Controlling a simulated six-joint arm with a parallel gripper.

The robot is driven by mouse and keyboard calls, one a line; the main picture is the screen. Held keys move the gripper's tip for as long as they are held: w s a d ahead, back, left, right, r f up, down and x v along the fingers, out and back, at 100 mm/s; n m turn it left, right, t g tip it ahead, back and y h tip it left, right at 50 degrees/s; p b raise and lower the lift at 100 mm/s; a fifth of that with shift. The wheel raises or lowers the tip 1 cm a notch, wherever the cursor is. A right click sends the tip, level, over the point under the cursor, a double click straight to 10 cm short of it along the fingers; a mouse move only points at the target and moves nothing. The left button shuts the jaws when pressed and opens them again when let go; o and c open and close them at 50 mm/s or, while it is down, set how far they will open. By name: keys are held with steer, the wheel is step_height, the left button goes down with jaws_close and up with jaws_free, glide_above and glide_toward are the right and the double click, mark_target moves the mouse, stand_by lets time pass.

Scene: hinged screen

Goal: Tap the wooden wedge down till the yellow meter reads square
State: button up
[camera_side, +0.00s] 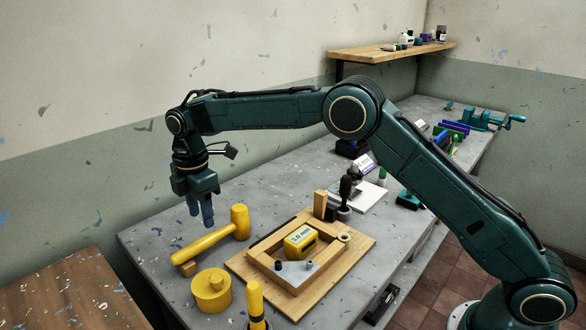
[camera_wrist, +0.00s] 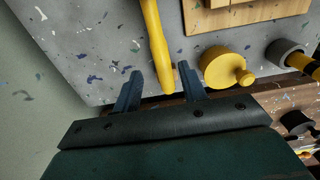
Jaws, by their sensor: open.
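A yellow mallet (camera_side: 240,222) lies on the grey bench, its handle (camera_side: 208,254) pointing to the front left over a small wooden block. My gripper (camera_side: 201,219) is open and empty above the handle. In the wrist view, the mallet handle (camera_wrist: 158,45) shows between the fingertips of my gripper (camera_wrist: 160,70). The yellow meter (camera_side: 300,240) sits in the wooden frame (camera_side: 265,270) on a board; its small display seems to read about 1.0. An upright wooden piece (camera_side: 320,205) stands at the frame's back corner; I cannot tell whether it is the wedge.
A round yellow tin (camera_side: 211,292) and a yellow-handled tool (camera_side: 256,300) in a dark holder stand at the front of the bench (camera_side: 150,235). A vise (camera_side: 485,118) and other tools are at the far end.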

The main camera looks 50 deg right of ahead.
mark_target(206, 237)
steer(key=shift+f, duration=0.1)
steer(key=shift+f, duration=3.6)
jaws_close()
steer(key=shift+r, duration=0.1)
steer(key=shift+r, duration=3.5)
steer(key=s+d+r+m, duration=0.2)
steer(key=s+d+r, duration=0.2)
steer(key=d+r, duration=0.2)
steer(key=s+d+r+m, duration=0.2)
steer(key=s+d+r, duration=0.2)
steer(key=d+r, duration=0.3)
steer(key=d, duration=0.4)
steer(key=shift+d+m, duration=0.2)
steer(key=shift+m, duration=0.1)
